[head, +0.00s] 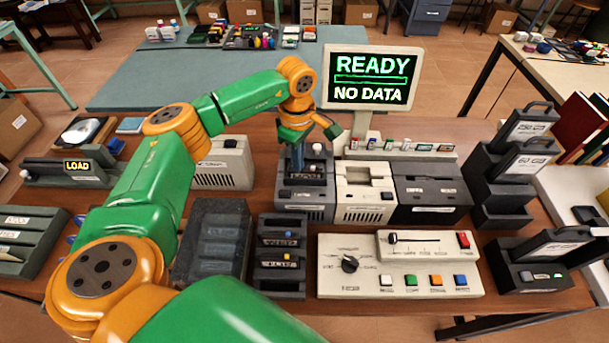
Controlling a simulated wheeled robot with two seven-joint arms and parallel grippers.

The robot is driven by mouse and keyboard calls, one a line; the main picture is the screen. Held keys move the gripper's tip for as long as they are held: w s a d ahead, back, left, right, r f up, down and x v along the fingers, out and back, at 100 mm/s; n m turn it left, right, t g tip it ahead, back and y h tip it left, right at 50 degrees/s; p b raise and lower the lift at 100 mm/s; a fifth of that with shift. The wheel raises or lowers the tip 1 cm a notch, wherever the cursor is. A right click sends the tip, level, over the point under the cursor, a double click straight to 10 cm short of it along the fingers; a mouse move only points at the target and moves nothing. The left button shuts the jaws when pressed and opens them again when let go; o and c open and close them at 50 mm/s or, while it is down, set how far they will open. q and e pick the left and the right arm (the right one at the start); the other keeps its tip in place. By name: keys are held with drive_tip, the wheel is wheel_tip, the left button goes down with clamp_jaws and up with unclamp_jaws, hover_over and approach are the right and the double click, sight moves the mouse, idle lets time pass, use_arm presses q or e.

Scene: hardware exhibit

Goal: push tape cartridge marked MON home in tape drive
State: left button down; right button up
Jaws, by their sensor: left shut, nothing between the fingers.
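A dark tape drive (304,207) stands near the middle of the table, left of a cream drive. The top of the dark drive shows a slot area, partly hidden by my left gripper. I cannot make out a MON label or tell how deep any cartridge sits there. My left gripper (296,166) is shut and empty, pointing down over the dark drive; I cannot tell whether it touches anything. Tape cartridges with coloured marks lie in a dark rack (281,261) in front; their labels are too small to read. My right gripper is not in view.
A screen (371,78) reads READY, NO DATA. The cream drive (364,207) and another dark unit (431,203) stand right of the drive. A control panel (345,286) with knob, slider and buttons is in front.

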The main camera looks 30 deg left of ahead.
use_arm(q)
drive_tip(key=shift+f+b, duration=0.4)
drive_tip(key=shift+f, duration=0.2)
drive_tip(key=shift+r, duration=0.1)
wheel_tip(320, 180, up, 7)
drive_tip(key=p, duration=0.6)
drive_tip(key=shift+r, duration=0.1)
